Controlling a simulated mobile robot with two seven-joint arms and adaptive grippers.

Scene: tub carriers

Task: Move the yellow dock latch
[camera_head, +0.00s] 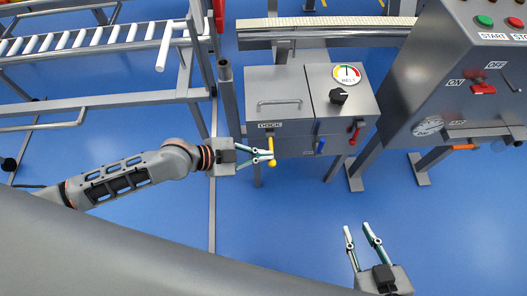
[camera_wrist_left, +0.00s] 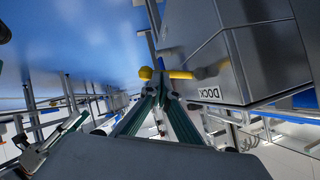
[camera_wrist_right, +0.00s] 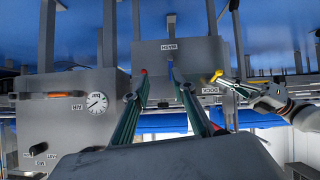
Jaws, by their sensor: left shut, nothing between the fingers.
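The yellow dock latch (camera_head: 272,163) hangs on the front of the grey box, beside the DOCK label (camera_head: 269,125). My left gripper (camera_head: 268,155) is at the latch. In the left wrist view, the yellow latch (camera_wrist_left: 180,74) runs across just beyond the fingertips of my left gripper (camera_wrist_left: 161,88). Its fingers meet there, shut and empty; I cannot tell whether they touch the latch. My right gripper (camera_head: 358,228) is open and empty over the blue floor, away from the box. The latch (camera_wrist_right: 216,76) also shows in the right wrist view, near my left gripper.
The grey box (camera_head: 258,83) also carries a blue lever (camera_head: 320,146), a red lever (camera_head: 355,133), a black knob (camera_head: 338,96) and a BELT dial (camera_head: 346,75). A control panel (camera_head: 440,70) stands at the right. A roller rack (camera_head: 90,40) stands at the left.

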